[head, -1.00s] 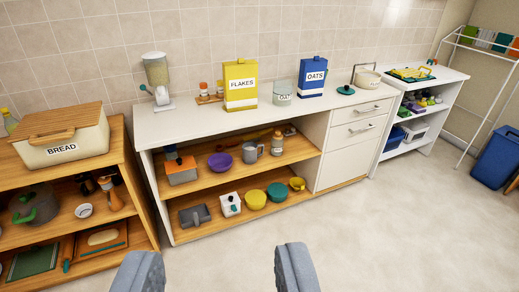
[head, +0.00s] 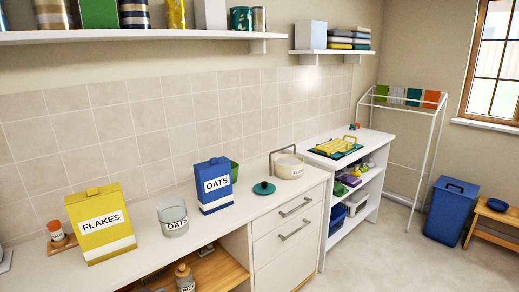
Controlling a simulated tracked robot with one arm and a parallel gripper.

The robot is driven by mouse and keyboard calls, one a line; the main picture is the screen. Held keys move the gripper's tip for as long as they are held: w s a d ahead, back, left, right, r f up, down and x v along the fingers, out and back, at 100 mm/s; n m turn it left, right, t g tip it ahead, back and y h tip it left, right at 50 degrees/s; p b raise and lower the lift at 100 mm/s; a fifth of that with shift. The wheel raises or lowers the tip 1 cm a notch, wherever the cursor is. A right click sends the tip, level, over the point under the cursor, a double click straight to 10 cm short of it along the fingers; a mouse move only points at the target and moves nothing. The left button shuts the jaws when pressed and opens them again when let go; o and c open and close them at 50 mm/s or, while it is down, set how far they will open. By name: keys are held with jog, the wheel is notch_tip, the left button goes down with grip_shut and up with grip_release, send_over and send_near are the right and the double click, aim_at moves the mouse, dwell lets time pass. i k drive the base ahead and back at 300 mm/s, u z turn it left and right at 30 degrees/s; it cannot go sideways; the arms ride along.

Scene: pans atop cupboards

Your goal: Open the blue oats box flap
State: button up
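The blue oats box (head: 214,186) stands upright on the white counter near the middle of the head view. It has a white label reading OATS, and its top looks closed. The yellow FLAKES box (head: 100,224) stands further left. My gripper is outside the head view, so its state and its distance from the box cannot be seen.
A green container (head: 234,171) stands close behind the box. A teal lid (head: 264,188) and a cream pot (head: 289,166) are to the right on the counter (head: 225,222). White wall shelves (head: 150,37) run above. Open floor (head: 390,255) lies at the right.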

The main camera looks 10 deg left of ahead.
aim_at(214, 161)
jog(key=z, duration=0.1)
jog(key=i, duration=1.7)
jog(key=u, duration=0.3)
jog(key=i, duration=1.1)
jog(key=u, duration=0.2)
